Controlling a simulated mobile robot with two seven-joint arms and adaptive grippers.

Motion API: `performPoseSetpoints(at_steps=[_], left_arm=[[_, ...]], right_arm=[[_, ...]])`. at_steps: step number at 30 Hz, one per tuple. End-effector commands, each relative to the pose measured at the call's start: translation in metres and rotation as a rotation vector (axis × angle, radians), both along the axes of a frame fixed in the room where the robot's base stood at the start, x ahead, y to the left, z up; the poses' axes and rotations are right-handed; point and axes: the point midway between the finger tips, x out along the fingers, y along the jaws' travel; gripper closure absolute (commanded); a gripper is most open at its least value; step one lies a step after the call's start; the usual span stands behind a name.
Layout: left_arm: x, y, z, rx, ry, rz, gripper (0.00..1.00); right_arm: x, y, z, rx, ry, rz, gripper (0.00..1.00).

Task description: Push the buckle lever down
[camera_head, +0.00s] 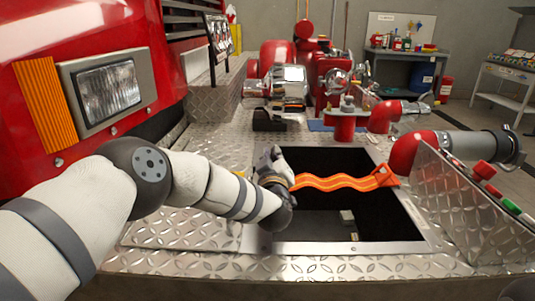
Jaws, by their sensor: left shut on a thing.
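An orange strap (335,182) with wavy yellow lines runs across the dark open well (312,220) in the bumper deck. Its right end meets a red-orange fitting (385,177) at the well's right rim. My left gripper (279,160) is at the strap's left end, by the well's left rim. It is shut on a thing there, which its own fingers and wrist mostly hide. I cannot make out the buckle lever as a separate part. My right gripper is not in view.
Right of the well stand a red pipe elbow with a grey end (470,146) and a tread-plate panel (452,195) with buttons. A red and chrome pump (290,85) stands behind. The red truck front (75,35) borders the left. Bare deck (180,236) lies in front.

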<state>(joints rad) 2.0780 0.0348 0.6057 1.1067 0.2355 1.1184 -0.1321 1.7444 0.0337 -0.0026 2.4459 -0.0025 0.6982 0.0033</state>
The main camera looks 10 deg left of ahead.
Motion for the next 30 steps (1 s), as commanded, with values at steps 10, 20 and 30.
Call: performPoseSetpoints(at_steps=[10, 20, 30], left_arm=[[0.002, -0.017, -0.016, 0.247, 0.049, -0.014, 1.00], [0.002, -0.022, -0.025, 0.273, 0.058, -0.015, 1.00], [0.002, -0.023, -0.028, 0.272, 0.060, -0.015, 1.00]], right_arm=[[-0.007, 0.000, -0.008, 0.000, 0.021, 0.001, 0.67], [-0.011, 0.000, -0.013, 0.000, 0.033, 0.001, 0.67], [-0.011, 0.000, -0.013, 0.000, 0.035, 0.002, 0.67]])
